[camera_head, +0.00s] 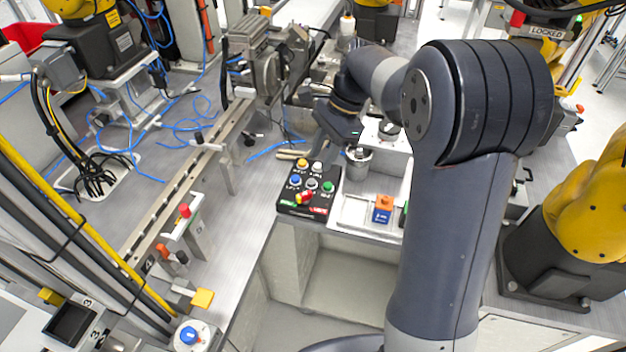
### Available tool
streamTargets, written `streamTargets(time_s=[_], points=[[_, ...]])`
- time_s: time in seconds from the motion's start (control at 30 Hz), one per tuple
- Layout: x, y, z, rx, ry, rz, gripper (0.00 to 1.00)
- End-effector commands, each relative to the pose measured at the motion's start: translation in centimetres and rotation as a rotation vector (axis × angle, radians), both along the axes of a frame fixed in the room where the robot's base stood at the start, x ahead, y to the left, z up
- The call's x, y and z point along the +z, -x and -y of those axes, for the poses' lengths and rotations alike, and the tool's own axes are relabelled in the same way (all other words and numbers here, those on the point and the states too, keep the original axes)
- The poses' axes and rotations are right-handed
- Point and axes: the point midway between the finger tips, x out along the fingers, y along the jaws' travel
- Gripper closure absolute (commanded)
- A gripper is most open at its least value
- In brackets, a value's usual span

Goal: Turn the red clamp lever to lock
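A red part (517,19) shows at the top right, beside a sign reading LOCKED (547,32). A smaller red knob (184,210) tops a fixture at the left of the bench. I cannot tell which of them, if either, is the clamp lever, or how a lever is set. My gripper (340,127) is dark and points down over the middle of the bench, behind a black button box and apart from both red parts. Its fingertips are small and partly lost against the clutter, so its opening is unclear.
The black button box (310,188) has several coloured buttons. A metal cylinder (357,162) stands close to my gripper. A blue and orange block (383,209) sits to its right. Yellow robot arms (596,225) stand at the right and top left. Blue cables (185,122) lie at the left.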

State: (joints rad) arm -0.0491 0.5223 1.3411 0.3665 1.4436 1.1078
Motion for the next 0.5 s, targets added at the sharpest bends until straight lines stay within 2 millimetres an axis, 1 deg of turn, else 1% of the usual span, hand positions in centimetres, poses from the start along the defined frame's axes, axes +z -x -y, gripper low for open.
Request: streamTargets(time_s=[0.17,0.3,0.5], points=[[-2.3,0.6,-0.9,0.002,0.001,-0.005,0.65],[-4.9,1.0,-1.8,0.003,0.002,-0.004,0.65],[-7.9,1.5,-3.0,0.002,0.001,-0.003,0.65]])
